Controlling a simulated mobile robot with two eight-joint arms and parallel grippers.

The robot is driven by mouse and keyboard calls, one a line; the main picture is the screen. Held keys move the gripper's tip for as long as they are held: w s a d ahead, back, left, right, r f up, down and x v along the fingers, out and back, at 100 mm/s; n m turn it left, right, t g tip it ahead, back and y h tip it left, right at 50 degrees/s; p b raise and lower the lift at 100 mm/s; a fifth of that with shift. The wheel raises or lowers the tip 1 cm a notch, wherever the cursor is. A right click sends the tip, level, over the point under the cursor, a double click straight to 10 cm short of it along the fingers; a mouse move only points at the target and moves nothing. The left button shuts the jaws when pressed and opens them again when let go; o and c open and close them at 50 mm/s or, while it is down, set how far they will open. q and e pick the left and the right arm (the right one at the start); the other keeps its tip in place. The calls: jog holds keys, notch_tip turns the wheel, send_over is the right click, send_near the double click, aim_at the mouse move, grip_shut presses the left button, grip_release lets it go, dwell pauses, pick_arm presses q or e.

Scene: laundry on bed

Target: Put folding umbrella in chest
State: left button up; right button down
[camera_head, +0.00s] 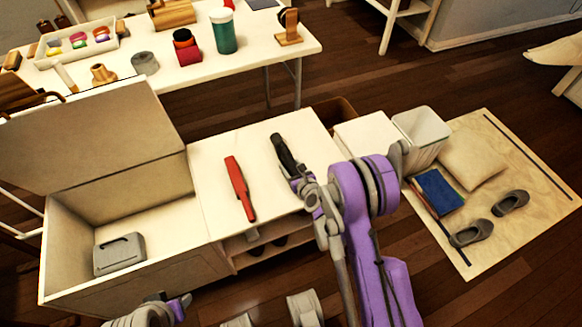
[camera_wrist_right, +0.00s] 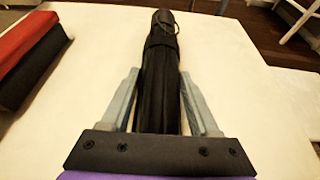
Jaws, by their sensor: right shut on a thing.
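The black folding umbrella (camera_head: 284,154) lies on the white cabinet top (camera_head: 262,139) beside the chest. My right gripper (camera_head: 298,178) is shut on its near end. In the right wrist view the umbrella (camera_wrist_right: 160,70) runs away from me between the two fingers (camera_wrist_right: 160,105), over the white top. The chest (camera_head: 165,222) stands open at the left with its lid (camera_head: 90,140) raised. A grey case (camera_head: 119,254) lies inside it at the left; the rest of its floor is bare. My left arm shows at the bottom left, but its fingertips cannot be made out.
A red and black long object (camera_head: 240,188) lies on the cabinet top between the umbrella and the chest. Shoes sit on the shelf below. A table (camera_head: 245,55) with several items stands behind. A white bin (camera_head: 421,135) and a mat with shoes are at the right.

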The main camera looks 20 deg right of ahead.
jog(key=shift+f, duration=0.1)
jog(key=shift+c, duration=0.6)
grip_release()
